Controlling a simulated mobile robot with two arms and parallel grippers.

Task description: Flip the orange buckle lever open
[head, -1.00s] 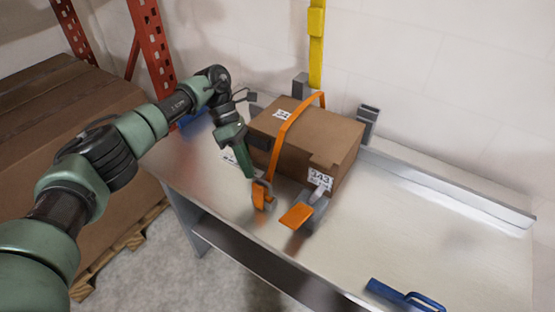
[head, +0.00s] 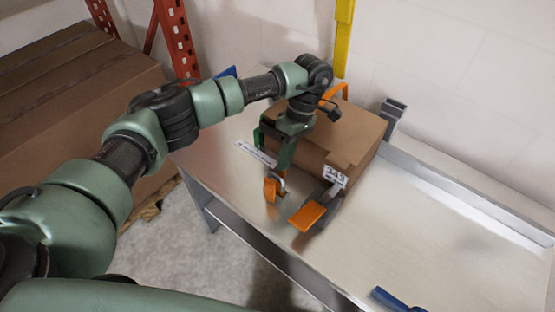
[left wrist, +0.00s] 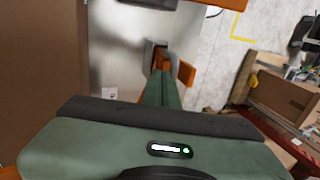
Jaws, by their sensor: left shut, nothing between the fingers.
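The orange buckle lever (head: 307,216) is a flat tab jutting forward from a grey buckle body (head: 327,198) at the box's front. An orange strap end with a grey hook (head: 271,189) hangs left of it. My left gripper (head: 284,166) is shut and empty, pointing down at the box's front left, just above the strap end and to the left of the lever. In the left wrist view, the closed green fingers (left wrist: 163,78) show near a grey hook and an orange piece (left wrist: 187,72); contact cannot be told. My right gripper is not in view.
The brown box (head: 360,135) stands on a metal table (head: 430,200), and my left arm hides part of it and its orange strap. A grey bracket (head: 392,115) is behind it. A blue handled item (head: 395,300) lies at the front edge. The right side of the table is clear.

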